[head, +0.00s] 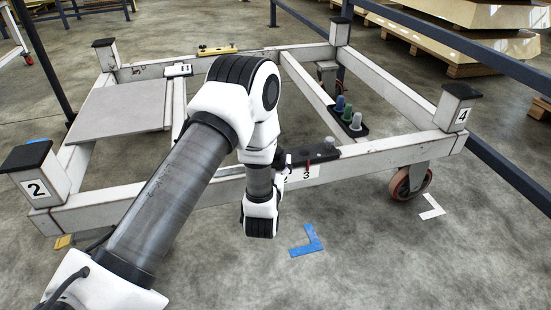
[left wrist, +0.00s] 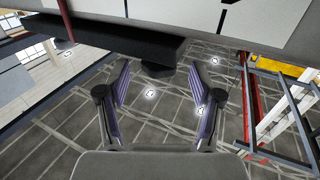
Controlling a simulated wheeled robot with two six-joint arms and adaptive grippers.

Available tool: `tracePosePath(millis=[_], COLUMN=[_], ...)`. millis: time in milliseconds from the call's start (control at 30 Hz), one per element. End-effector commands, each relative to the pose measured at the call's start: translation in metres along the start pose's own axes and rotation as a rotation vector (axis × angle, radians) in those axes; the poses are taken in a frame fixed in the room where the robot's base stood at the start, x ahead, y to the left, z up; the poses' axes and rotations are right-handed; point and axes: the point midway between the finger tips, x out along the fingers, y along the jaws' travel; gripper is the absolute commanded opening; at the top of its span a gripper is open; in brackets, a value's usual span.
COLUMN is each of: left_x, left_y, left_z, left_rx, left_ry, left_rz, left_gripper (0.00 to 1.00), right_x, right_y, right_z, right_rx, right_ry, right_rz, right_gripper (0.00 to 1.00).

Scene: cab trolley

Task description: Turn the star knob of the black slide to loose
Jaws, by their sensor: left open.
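The black slide (head: 325,153) sits on the near beam of the trolley, beside a white plate with digits and a red mark. In the left wrist view it shows as a dark bar (left wrist: 110,38) along the pale beam. A dark, rounded knob (left wrist: 158,71) sticks out from this bar; its star shape is not clear. My left gripper (left wrist: 158,86) is open, its two purple-lined fingers apart on either side of the knob's line, with the knob beyond the tips. In the head view my left arm hides its fingers and the knob. My right gripper is not in view.
The trolley frame (head: 400,152) has posts marked 2 (head: 40,190) and 4 (head: 458,108). Green, blue and grey pegs (head: 347,113) stand on a black strip. A caster (head: 410,182) is below the right corner. Blue rails run behind. The near floor is clear around a blue corner mark (head: 306,241).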

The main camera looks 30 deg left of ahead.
Motion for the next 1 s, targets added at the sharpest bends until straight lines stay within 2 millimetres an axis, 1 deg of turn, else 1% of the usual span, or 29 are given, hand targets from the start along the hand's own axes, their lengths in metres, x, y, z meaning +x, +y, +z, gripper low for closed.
tracePosePath(millis=[33, 100, 200, 300, 467, 500, 567, 600, 633, 667, 1000], left_x=[0.011, 0.023, 0.035, 0.039, 0.039, 0.039, 0.039, 0.039, 0.039, 0.039, 0.039], left_y=[-0.001, -0.001, -0.001, 0.0, 0.0, 0.0, 0.0, 0.0, 0.0, 0.0, 0.0], left_z=[0.003, 0.003, 0.002, 0.0, -0.001, -0.001, -0.001, -0.001, -0.001, -0.001, -0.001], left_rx=[-0.002, -0.001, 0.0, 0.002, 0.003, 0.003, 0.003, 0.003, 0.003, 0.003, 0.003], left_ry=[0.005, 0.004, 0.004, 0.002, 0.002, 0.002, 0.002, 0.002, 0.002, 0.002, 0.003], left_rz=[-0.003, -0.002, -0.002, -0.001, -0.001, -0.001, -0.001, -0.001, -0.002, -0.002, -0.02], left_gripper=[0.66, 0.66, 0.66, 0.66, 0.66, 0.59, 0.37, 0.23, 0.12, 0.05, 0.05], right_x=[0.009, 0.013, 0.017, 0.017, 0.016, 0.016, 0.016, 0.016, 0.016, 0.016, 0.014], right_y=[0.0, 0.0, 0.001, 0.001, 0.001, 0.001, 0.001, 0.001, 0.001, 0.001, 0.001], right_z=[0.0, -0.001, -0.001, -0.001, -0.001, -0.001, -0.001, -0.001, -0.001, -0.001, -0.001], right_rx=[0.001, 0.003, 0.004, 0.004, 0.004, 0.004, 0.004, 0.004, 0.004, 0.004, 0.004], right_ry=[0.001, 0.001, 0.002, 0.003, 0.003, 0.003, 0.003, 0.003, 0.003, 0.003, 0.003], right_rz=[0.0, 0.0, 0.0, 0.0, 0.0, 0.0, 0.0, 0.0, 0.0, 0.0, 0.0], right_gripper=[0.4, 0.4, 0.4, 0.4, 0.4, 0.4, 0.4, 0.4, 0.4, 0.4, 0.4])
